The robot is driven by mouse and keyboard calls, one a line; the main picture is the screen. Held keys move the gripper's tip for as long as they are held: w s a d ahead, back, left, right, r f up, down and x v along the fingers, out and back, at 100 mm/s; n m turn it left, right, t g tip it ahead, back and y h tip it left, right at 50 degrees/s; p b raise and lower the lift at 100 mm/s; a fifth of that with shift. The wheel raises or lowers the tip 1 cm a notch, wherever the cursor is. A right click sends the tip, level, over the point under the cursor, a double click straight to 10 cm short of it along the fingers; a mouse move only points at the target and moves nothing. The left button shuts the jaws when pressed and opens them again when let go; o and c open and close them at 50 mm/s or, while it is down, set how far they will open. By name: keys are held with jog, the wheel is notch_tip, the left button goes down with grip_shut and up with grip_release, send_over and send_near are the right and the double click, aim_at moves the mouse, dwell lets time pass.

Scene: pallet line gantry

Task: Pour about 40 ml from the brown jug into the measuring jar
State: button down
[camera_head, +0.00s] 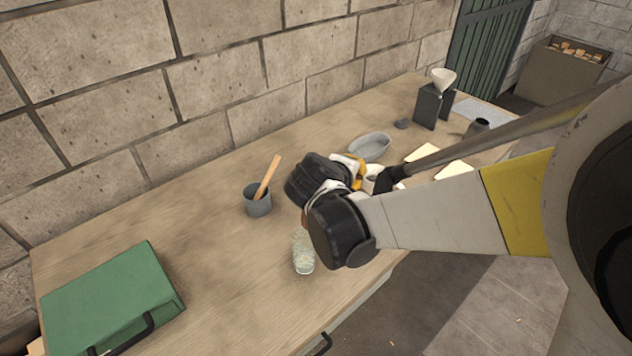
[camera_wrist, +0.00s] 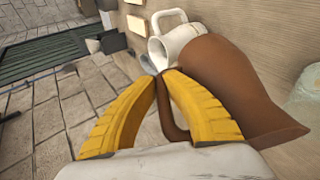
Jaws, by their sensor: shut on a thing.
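The brown jug (camera_wrist: 225,80) fills the middle and right of the wrist view. The yellow fingers of my gripper (camera_wrist: 158,82) are shut on its handle. Its pointed end reaches toward the lower right, near the clear measuring jar (camera_wrist: 304,100), which is cut off by the right edge. I cannot see the jug's opening or any stream. In the head view the clear jar (camera_head: 303,253) stands near the table's front edge, just left of my dark wrist joint. There, my arm hides my fingertips and nearly all of the jug.
A white mug (camera_wrist: 178,40) is close beside the jug. A grey pot (camera_head: 258,202) with a wooden handle stands behind the jar. A green case (camera_head: 112,292) lies at left. A grey bowl (camera_head: 370,148) and a dark stand (camera_head: 428,106) are farther back. Bare tabletop lies between case and jar.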

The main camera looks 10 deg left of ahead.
jog(key=shift+s+a+r+t+h, duration=0.2)
jog(key=shift+r+t+h, duration=0.15)
jog(key=shift+r, duration=0.2)
dwell(0.4)
jog(key=shift+w+d+r, duration=0.15)
jog(key=shift+w+d, duration=0.3)
dwell(0.6)
jog(key=shift+s+a+r+t, duration=0.1)
jog(key=shift+r+t, duration=0.15)
dwell(1.2)
jog(key=f, duration=0.1)
jog(key=w+d+f+g+y, duration=0.1)
jog(key=f, duration=0.1)
jog(key=w+d+f+g+y, duration=0.1)
jog(key=shift+f+m, duration=0.2)
jog(key=shift+m, duration=0.1)
jog(key=shift+s+f+g, duration=0.1)
jog(key=shift+f+g, duration=0.2)
jog(key=shift+f, duration=0.1)
jog(key=shift+d+f+g+y+b, duration=0.1)
jog(key=shift+f+g+y+b, duration=0.35)
jog(key=shift+f, duration=0.25)
jog(key=shift+f, duration=0.1)
dwell(0.7)
